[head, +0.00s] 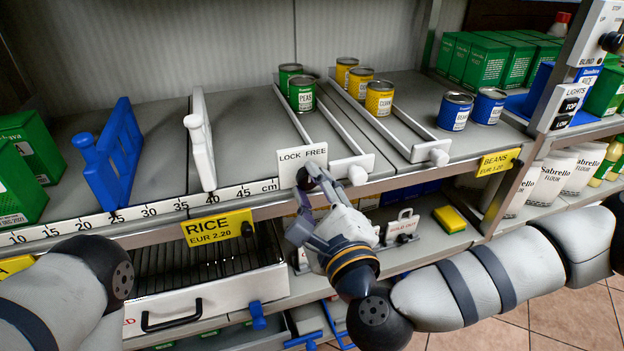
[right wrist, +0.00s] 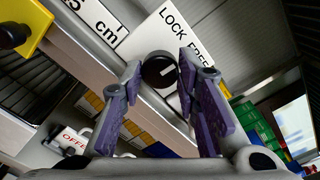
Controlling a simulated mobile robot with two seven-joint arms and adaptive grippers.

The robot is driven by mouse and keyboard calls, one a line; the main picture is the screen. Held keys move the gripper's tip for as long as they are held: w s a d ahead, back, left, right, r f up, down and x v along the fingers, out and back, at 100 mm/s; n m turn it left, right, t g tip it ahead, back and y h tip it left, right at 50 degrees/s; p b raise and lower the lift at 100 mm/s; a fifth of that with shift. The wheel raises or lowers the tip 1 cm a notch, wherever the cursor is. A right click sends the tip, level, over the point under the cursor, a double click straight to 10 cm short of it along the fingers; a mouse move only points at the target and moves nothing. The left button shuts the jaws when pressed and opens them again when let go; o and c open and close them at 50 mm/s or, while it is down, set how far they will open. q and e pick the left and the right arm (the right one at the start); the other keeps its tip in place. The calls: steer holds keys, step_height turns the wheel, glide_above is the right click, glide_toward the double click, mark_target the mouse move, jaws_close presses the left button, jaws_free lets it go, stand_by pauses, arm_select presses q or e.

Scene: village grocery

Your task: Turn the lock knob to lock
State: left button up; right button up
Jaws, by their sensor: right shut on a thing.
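The lock knob (right wrist: 157,68) is a small round black knob with a white line on its face, on the white LOCK FREE plate (head: 302,158) at the shelf's front edge. I cannot tell for certain which word the line points to. The plate (right wrist: 176,34) also shows in the right wrist view. My right gripper (head: 309,183) has its purple-padded fingers on either side of the knob and is shut on it, hiding part of it in the head view. My left arm comes in at the lower left of the head view; its gripper is out of view.
White rail ends (head: 360,167) stick out right of the plate. A RICE price sign (head: 218,227) hangs left of it. Below are a drawer with a black handle (head: 171,318) and a white handled plate (head: 402,226). Cans (head: 302,93) stand behind on the shelf.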

steer(key=n+p, duration=0.1)
steer(key=n, duration=0.1)
steer(key=n+p, duration=0.2)
steer(key=n, duration=0.1)
steer(key=shift+r+n, duration=0.3)
steer(key=n+p, duration=0.1)
steer(key=n, duration=0.1)
steer(key=shift+f+n, duration=0.1)
steer(key=shift+n, duration=0.3)
arm_select(q)
steer(key=w+r+t, duration=0.1)
steer(key=w+r, duration=0.3)
steer(key=r, duration=0.1)
steer(key=shift+w+r+t+p, duration=0.2)
steer(key=shift+r+t+p, duration=0.1)
steer(key=shift+p, duration=0.1)
arm_select(e)
steer(key=shift+w+f+n, duration=0.1)
steer(key=shift+n, duration=0.6)
steer(key=shift+d, duration=0.1)
steer(key=o, duration=1.2)
steer(key=shift+f, duration=0.1)
